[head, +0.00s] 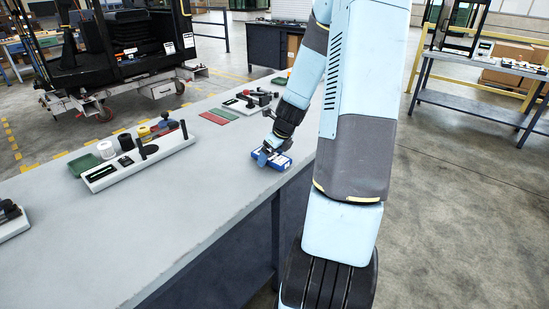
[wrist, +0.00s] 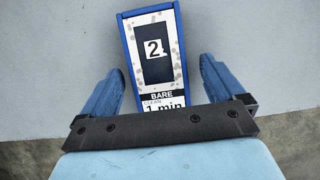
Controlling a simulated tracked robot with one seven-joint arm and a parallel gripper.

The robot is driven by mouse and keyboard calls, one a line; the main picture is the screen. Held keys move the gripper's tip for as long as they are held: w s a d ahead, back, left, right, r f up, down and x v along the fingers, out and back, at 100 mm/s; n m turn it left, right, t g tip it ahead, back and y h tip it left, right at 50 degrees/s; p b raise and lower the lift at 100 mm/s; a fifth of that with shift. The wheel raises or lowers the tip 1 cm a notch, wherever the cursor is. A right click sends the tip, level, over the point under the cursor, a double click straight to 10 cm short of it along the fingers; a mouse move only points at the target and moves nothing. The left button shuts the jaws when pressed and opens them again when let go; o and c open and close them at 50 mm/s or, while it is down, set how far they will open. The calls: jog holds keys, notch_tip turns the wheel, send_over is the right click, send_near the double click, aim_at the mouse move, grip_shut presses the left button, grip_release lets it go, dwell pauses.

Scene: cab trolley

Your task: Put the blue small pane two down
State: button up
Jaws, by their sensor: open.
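The blue small pane two (wrist: 155,50) is a blue-framed plate with a white face, a dark square marked "2", and the labels "BARE" and "1 min". It lies flat on the grey bench top near the front edge, and shows in the head view (head: 281,162) just under my gripper. My gripper (wrist: 158,88) is open, its two blue fingers on either side of the pane's near end. In the head view my gripper (head: 266,155) is low over the pane. I cannot tell whether the fingers touch it. The pane's near end is hidden behind the gripper bar.
The bench's front middle is clear.

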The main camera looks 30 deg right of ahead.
jog(key=shift+w+f, duration=0.1)
jog(key=shift+f, duration=0.1)
jog(key=c, duration=1.3)
jog(key=shift+r, duration=0.1)
